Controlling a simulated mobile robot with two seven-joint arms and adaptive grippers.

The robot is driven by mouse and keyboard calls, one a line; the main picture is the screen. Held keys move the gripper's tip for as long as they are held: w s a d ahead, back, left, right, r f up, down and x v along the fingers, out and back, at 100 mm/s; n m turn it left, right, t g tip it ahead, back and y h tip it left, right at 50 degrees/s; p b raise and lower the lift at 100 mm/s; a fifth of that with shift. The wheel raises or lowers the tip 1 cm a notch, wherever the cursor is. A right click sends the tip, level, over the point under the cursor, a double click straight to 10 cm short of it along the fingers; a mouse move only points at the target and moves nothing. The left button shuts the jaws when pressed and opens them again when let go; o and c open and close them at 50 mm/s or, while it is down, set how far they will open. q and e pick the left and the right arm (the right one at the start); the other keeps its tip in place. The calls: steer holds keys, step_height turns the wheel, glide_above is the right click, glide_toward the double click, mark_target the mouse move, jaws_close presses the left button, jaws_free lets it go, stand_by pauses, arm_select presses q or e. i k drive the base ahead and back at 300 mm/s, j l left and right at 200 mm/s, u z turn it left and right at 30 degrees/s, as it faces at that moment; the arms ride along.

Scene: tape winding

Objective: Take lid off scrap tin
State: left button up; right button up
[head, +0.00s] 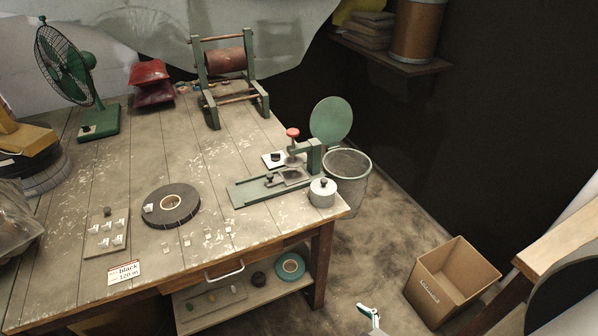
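The scrap tin (322,199) looks to be the small pale round tin at the front right corner of the workbench. Its lid (322,186) is on, with a dark knob on top. The tip of what looks like my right gripper (369,313) shows at the bottom edge, low in front of the bench and apart from the tin. Most of it is cut off, and whether it is open is unclear. My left gripper is not in view.
A green cutting fixture (275,185) stands just left of the tin. A bin (347,168) is behind it, with a green disc (330,121) above. A dark tape roll (171,206) lies mid-bench (110,180). A cardboard box (450,280) sits on the floor.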

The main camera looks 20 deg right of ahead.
mark_target(323, 187)
steer(key=z, duration=0.8)
